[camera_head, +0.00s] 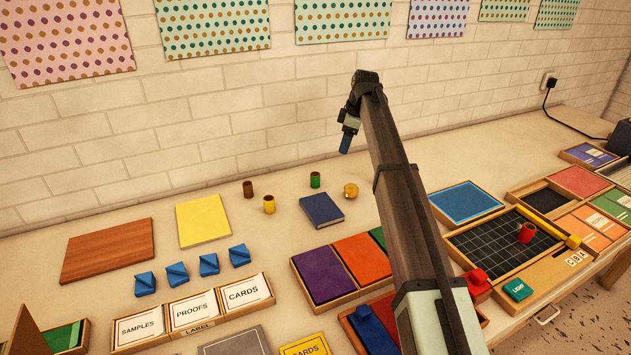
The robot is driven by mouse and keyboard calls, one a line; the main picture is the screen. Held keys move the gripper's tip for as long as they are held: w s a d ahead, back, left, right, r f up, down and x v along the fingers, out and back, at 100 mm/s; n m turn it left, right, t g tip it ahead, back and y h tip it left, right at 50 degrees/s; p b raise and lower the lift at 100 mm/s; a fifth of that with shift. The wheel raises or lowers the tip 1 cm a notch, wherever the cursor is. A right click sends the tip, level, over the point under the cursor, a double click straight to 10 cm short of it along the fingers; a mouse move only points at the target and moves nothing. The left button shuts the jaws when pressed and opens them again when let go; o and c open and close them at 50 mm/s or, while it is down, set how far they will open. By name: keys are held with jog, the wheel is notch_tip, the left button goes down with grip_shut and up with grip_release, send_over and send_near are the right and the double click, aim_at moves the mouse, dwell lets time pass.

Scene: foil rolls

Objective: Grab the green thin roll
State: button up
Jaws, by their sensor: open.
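The green thin roll (315,180) stands upright on the pale table near the wall, small and dark green. A yellow roll (269,204) and a brown roll (248,189) stand to its left. A gold, wider roll (350,191) is just to its right. My gripper (345,146) hangs above the table at the end of my arm, up and to the right of the green roll in the picture. It is apart from the rolls, and I see nothing held. Its fingers are small and partly merged from this angle.
A dark blue book (321,210) lies just in front of the rolls. A yellow pad (203,220) and a wooden board (107,250) lie to the left. Several blue blocks stand behind the labelled card tray (193,312). A red roll (526,232) stands on the black grid tray (490,258) at right.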

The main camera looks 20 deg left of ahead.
aim_at(315, 175)
jog(key=s+a+r+n+g+h, duration=0.1)
jog(key=s+a+r+n+g, duration=0.15)
jog(key=s+a, duration=0.4)
jog(key=shift+t, duration=0.45)
jog(key=f, duration=0.4)
jog(key=a+f, duration=0.1)
jog(key=f, duration=0.9)
jog(key=shift+w+a+f, duration=0.1)
jog(key=shift+a, duration=0.25)
jog(key=c, duration=1.1)
